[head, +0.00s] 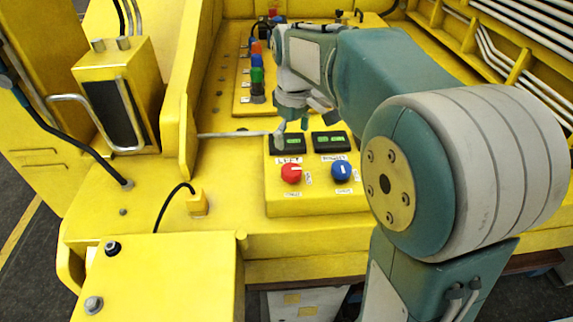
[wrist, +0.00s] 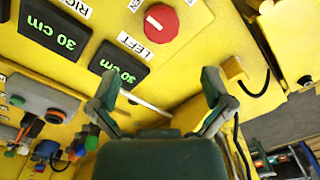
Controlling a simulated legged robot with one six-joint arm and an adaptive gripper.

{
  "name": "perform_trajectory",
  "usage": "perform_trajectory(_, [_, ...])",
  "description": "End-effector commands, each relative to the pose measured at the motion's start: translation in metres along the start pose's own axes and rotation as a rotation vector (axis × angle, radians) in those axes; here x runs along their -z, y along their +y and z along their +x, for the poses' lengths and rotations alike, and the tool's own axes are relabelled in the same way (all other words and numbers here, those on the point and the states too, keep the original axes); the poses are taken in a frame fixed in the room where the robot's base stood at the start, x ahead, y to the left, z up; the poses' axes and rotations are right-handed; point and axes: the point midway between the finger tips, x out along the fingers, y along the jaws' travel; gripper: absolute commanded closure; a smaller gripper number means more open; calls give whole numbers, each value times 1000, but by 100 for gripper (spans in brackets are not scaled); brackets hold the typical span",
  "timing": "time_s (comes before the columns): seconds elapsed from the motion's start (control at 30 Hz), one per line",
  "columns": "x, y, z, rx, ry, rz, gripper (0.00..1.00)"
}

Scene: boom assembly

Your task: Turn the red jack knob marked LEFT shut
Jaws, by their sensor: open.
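The red knob (head: 291,173) sits on the yellow control panel under a LEFT label, left of the blue knob (head: 341,171). The red knob also shows at the top of the wrist view (wrist: 161,22), with a white pointer line on its face and the LEFT label beside it. My gripper (wrist: 162,88) is open, its two fingers apart with nothing between them. In the head view my gripper (head: 293,115) hangs above and behind the displays, apart from the red knob.
Two dark displays with green digits stand behind the knobs; the left display (wrist: 118,70) reads 30 cm. A row of coloured levers (head: 257,75) stands further back. A thin rod (head: 235,134) crosses left of the panel. A yellow box (head: 160,285) fills the front left.

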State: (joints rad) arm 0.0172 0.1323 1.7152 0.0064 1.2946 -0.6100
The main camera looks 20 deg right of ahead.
Motion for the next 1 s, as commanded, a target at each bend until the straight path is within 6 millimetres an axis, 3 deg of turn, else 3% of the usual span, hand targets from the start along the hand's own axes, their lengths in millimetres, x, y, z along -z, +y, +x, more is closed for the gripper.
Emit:
perform_trajectory(0.5, [3,-5,88,-4,-6,2,0])
perform_trajectory(0.7, [2,-4,100,-4,-3,2,0])
perform_trajectory(0.93, [3,-5,100,-5,-3,2,0])
perform_trajectory(1.0, [3,-5,100,-5,-3,2,31])
